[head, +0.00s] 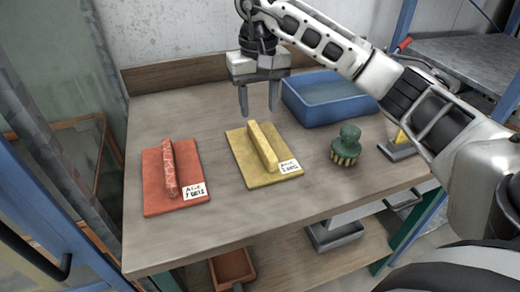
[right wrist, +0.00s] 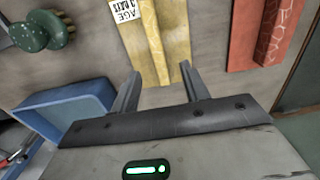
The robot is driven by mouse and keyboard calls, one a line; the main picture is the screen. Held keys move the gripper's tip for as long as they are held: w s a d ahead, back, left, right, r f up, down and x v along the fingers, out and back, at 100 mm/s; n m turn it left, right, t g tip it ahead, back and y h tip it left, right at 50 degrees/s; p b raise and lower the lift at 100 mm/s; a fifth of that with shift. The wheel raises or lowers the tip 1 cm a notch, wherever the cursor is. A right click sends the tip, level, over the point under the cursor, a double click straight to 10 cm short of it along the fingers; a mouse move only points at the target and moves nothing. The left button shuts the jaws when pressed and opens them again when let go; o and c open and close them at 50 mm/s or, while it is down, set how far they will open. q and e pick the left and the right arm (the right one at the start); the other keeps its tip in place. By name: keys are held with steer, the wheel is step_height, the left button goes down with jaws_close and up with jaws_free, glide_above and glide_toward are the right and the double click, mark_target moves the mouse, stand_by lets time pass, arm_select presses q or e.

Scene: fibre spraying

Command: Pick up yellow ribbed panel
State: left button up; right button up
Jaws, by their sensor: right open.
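The yellow ribbed panel (head: 243,156) lies flat in the middle of the table, with a raised rib along it and a white label at its near right corner. In the right wrist view the yellow ribbed panel (right wrist: 177,38) is at the top centre. My right gripper (head: 259,116) is open and empty, above the table at the panel's far end. Its two fingers point down and appear apart from the panel. In the right wrist view the right gripper's fingers (right wrist: 158,88) stand either side of the rib's line. My left gripper is not in view.
A red ribbed panel (head: 156,194) with a label lies left of the yellow one. A green-handled brush (head: 347,146) stands to the right. A blue tray (head: 325,113) sits at the back right. The wooden tabletop (head: 245,215) is clear along the front.

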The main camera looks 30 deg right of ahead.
mark_target(261, 138)
step_height(261, 138, down, 4)
steer(key=shift+r, duration=0.25)
steer(key=shift+d+f+p, duration=0.15)
steer(key=shift+f+p, duration=0.2)
steer(key=shift+f, duration=1.05)
steer(key=shift+d+f+p, duration=0.1)
steer(key=shift+f+p, duration=0.25)
steer(key=shift+f, duration=1)
steer(key=shift+c, duration=0.3)
steer(key=shift+s, duration=0.1)
jaws_close()
steer(key=shift+r, duration=0.1)
